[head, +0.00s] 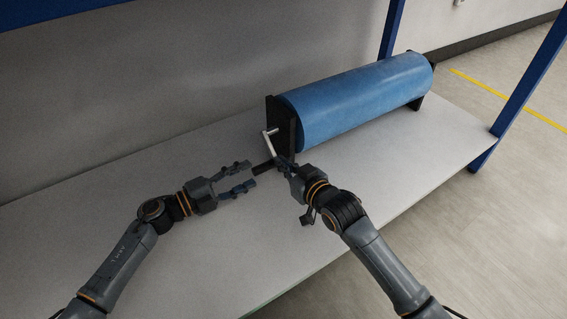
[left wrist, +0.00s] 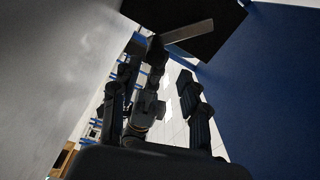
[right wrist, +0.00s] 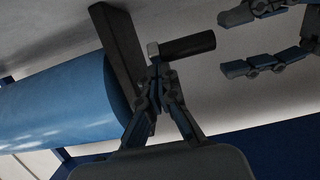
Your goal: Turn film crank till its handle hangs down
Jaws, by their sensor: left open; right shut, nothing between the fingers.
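The blue film roll (head: 355,98) lies on a black stand (head: 283,122) on the grey shelf. The metal crank arm (head: 269,144) slants down from its axle at the roll's near end. It also shows in the left wrist view (left wrist: 190,32). The black handle (right wrist: 190,46) sticks out sideways from the arm's lower end. My right gripper (head: 281,163) is shut and empty, its tips right by the joint of crank arm and handle; I cannot tell if they touch. My left gripper (head: 250,173) is open, its fingers just left of the handle's free end.
The shelf (head: 130,210) is clear to the left and in front of the roll. Blue posts (head: 520,85) stand at the right and behind. A grey wall backs the shelf. The floor lies beyond the right edge.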

